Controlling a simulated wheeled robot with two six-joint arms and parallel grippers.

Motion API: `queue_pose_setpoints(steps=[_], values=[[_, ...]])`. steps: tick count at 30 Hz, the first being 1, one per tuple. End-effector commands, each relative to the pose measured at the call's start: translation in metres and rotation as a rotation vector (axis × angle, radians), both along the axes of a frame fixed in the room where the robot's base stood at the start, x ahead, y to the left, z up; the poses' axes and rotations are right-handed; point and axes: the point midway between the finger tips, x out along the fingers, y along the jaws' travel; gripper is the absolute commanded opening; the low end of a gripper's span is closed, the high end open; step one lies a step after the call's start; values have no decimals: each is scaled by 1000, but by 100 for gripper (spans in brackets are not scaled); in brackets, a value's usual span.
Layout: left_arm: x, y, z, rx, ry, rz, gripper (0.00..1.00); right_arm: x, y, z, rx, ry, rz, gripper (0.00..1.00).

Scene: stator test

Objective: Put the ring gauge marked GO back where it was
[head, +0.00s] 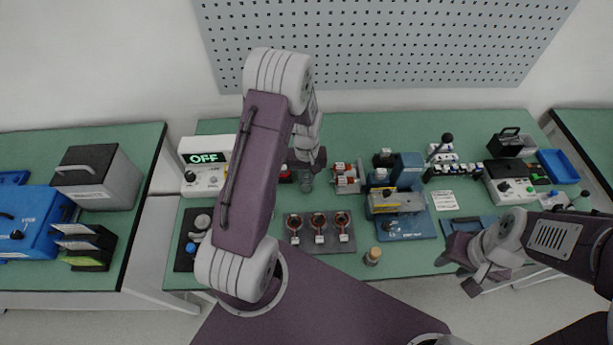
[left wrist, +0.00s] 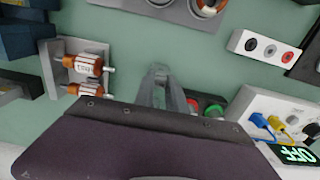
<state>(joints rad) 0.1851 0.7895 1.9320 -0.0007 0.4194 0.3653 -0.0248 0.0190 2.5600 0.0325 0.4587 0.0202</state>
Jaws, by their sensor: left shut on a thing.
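My left gripper (head: 312,162) points down over the bench, left of the plate of rotors. It is shut on a small grey metal thing (head: 307,183), seemingly the ring gauge, which is partly hidden by the fingers. In the left wrist view the fingers (left wrist: 165,92) and the held grey piece (left wrist: 160,72) show over green bench top; no GO marking is readable. Beside the fingers are a red round piece (left wrist: 193,105) and a green round piece (left wrist: 214,110), partly hidden by my gripper. My right gripper (head: 456,276) is open and empty near the bench's front right.
A plate of rotors (head: 346,187), a tray with three copper-wound stators (head: 320,244) and a blue fixture (head: 408,227) stand nearby. A white meter reading OFF (head: 207,177) is at left. A small brass-coloured cylinder (head: 373,256) stands near the front edge.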

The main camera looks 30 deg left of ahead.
Motion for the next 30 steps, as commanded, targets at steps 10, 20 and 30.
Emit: queue_pose_setpoints(steps=[10, 20, 30], values=[[0, 0, -3, 0, 0, 0, 38, 0, 0, -2, 0, 0, 0, 36], [0, 0, 1, 0, 0, 0, 38, 0, 0, 1, 0, 0, 0, 36], [2, 0, 71, 1, -8, 0, 38, 0, 0, -6, 0, 0, 0, 36]])
